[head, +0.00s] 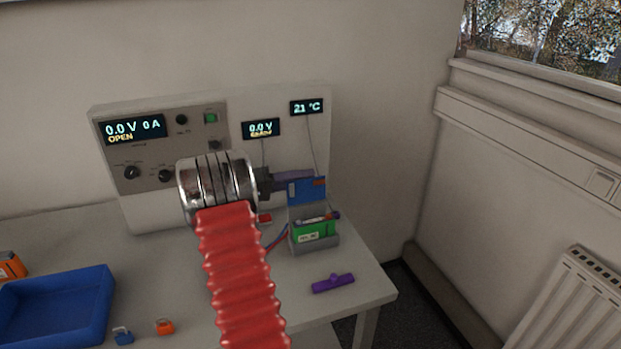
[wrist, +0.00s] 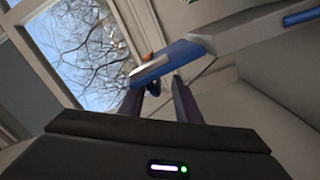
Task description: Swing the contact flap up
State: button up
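The contact flap (head: 305,193) is a blue plate at the grey battery holder (head: 318,248), standing raised above a green battery (head: 315,232). My gripper (head: 308,176) reaches in from the left, its dark purplish fingers at the flap's upper edge. In the wrist view the fingers of my gripper (wrist: 158,82) are apart, with a gap between them. The blue flap with a grey strip (wrist: 165,60) crosses just beyond the fingertips there. Whether a finger touches it I cannot tell. My wrist and red arm hide part of the bench left of the holder.
The cycler panel (head: 150,160) behind reads 0.0 V, 0 A, OPEN. Small displays (head: 260,128) stand beside it. A purple bar-shaped piece (head: 333,283) lies in front of the holder. A blue tray (head: 95,320), a blue clip (head: 123,336) and an orange clip (head: 164,326) lie left.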

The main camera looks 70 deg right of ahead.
jog(key=v, duration=1)
jog(key=shift+w+a+f, duration=0.15)
jog(key=shift+w+a, duration=0.1)
jog(key=shift+a, duration=0.05)
jog(key=w+a+r+n+t+y, duration=0.1)
jog(key=a+r+n+t, duration=0.15)
jog(key=a, duration=0.35)
jog(key=w+a+r+n+t, duration=0.1)
jog(key=a+n+t, duration=0.15)
jog(key=a, duration=0.35)
jog(key=s+a+n+t+y, duration=0.2)
jog(key=a+n+t+y, duration=0.1)
jog(key=a, duration=1.1)
jog(key=s+a+n+t+y, duration=0.2)
jog(key=a+t, duration=0.5)
jog(key=a, duration=0.8)
jog(key=s+a+n+t+y, duration=0.2)
jog(key=a+n+t+y, duration=0.2)
jog(key=a, duration=1)
jog(key=n+y, duration=0.1)
jog(key=n, duration=0.1)
jog(key=shift+s+a+f+n+t, duration=0.25)
jog(key=shift+s+n+t, duration=0.05)
jog(key=shift+s+t, duration=0.1)
jog(key=shift+d, duration=0.2)
